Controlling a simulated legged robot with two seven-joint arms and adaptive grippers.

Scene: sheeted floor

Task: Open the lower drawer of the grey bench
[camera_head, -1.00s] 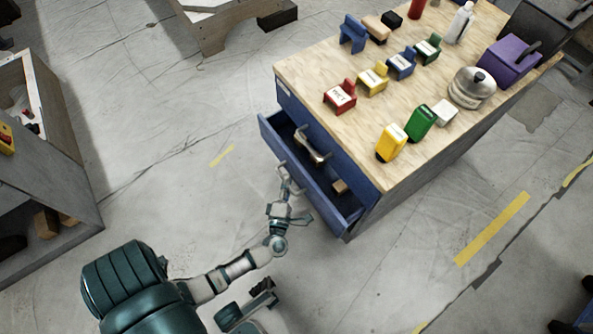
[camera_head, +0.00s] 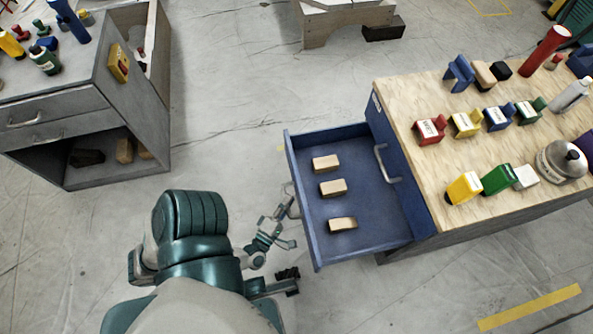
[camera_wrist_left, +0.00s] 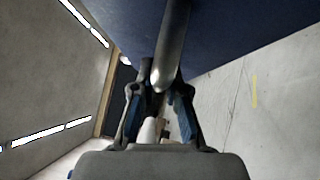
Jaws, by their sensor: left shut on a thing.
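A wood-topped bench (camera_head: 405,93) with blue drawer fronts and greyish sides stands at the right. Its lower blue drawer (camera_head: 378,215) is pulled far out and holds three small wooden blocks (camera_head: 333,188). The drawer above is closed, with a metal handle (camera_head: 386,164) on its front. My left gripper (camera_head: 289,203) is at the outer front of the open drawer. In the left wrist view my left gripper (camera_wrist_left: 160,100) is shut on a metal bar handle (camera_wrist_left: 172,48) against the blue front.
A grey bench (camera_head: 85,98) with two closed drawers and an open shelf stands at the left. Toy blocks, bottles and a kettle (camera_head: 562,160) crowd the wooden top. Open floor (camera_head: 225,130) lies between the benches.

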